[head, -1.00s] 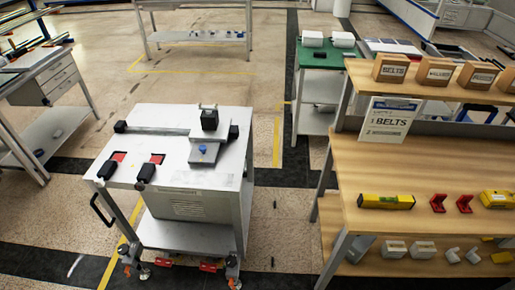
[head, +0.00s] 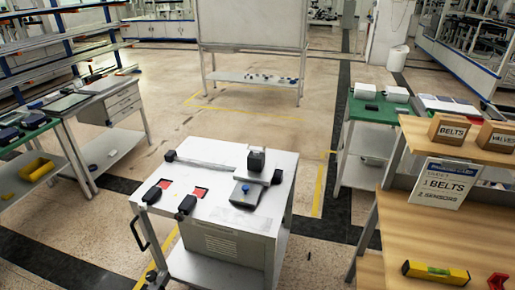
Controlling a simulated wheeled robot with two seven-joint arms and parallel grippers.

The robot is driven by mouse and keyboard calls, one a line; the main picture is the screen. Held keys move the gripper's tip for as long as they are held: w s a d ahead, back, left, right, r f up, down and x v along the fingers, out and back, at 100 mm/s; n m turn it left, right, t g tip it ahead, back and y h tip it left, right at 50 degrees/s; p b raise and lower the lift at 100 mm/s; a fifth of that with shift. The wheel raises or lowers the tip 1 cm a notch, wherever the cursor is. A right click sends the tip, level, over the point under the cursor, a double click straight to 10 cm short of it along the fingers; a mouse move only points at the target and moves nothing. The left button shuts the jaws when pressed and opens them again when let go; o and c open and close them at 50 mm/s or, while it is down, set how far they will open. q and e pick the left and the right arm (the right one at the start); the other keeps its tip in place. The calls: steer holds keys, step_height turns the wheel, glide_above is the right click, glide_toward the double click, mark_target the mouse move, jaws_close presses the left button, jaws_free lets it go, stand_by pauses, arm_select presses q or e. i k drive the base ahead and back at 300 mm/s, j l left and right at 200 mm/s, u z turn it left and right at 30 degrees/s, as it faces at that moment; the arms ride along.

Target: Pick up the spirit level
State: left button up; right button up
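The spirit level (head: 435,272) is a yellow bar with a green vial and dark ends. It lies on the wooden shelf bench (head: 420,232) at the lower right of the head view. Neither of my grippers shows in the head view, and nothing is seen touching the level.
A white cart (head: 225,225) with black clamps and red pads stands in the centre. Boxes marked belts (head: 453,130) and valves (head: 497,135) sit on the upper shelf above a sign (head: 440,182). A red bracket (head: 498,281) lies right of the level. Floor shows between cart and bench.

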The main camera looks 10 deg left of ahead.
mark_target(453, 276)
steer(key=z, duration=1.15)
steer(key=l, duration=0.5)
